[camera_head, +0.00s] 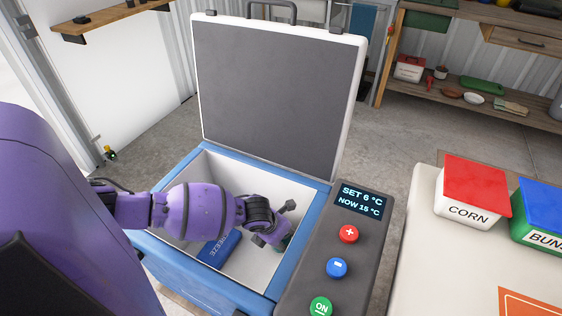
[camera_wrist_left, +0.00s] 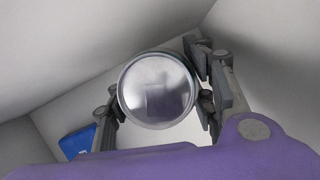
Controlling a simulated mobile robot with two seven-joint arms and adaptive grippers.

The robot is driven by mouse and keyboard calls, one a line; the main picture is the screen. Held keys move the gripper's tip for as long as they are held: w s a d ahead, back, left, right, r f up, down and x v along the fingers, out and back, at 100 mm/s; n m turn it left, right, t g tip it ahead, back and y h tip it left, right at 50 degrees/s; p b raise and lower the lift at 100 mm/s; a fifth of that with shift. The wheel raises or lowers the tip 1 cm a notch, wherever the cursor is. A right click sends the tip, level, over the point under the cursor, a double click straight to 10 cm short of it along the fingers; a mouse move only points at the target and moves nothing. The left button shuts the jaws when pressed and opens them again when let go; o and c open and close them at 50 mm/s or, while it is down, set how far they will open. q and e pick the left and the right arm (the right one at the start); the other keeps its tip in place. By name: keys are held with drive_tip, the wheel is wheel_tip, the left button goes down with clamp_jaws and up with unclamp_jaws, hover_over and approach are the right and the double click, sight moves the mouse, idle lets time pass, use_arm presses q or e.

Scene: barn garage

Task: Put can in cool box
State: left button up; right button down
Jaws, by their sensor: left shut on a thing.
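The cool box (camera_head: 312,211) stands open with its grey lid (camera_head: 272,95) raised at the back. My left arm reaches over its near left rim. My left gripper (camera_head: 279,232) is down inside the box, toward its right side. In the left wrist view the gripper (camera_wrist_left: 165,100) is shut on the can (camera_wrist_left: 157,88), whose round silver end faces the camera. White inner walls surround the can there. In the head view the can is mostly hidden by the gripper; whether it touches the floor I cannot tell. My right gripper is not in view.
A blue ice pack (camera_head: 219,248) lies in the box, left of the gripper; it also shows in the left wrist view (camera_wrist_left: 77,143). A control panel (camera_head: 345,238) with buttons borders the box's right. A white table (camera_head: 425,240) holds a corn bin (camera_head: 470,190) and a bun bin (camera_head: 540,215).

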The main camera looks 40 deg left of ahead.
use_arm(q)
drive_tip(key=shift+f, duration=0.1)
drive_tip(key=o, duration=1.6)
drive_tip(key=shift+c, duration=0.2)
drive_tip(key=shift+r, duration=0.4)
drive_tip(key=p+v, duration=0.2)
drive_tip(key=v, duration=0.9)
drive_tip(key=shift+s+r, duration=0.15)
drive_tip(key=shift+r, duration=0.05)
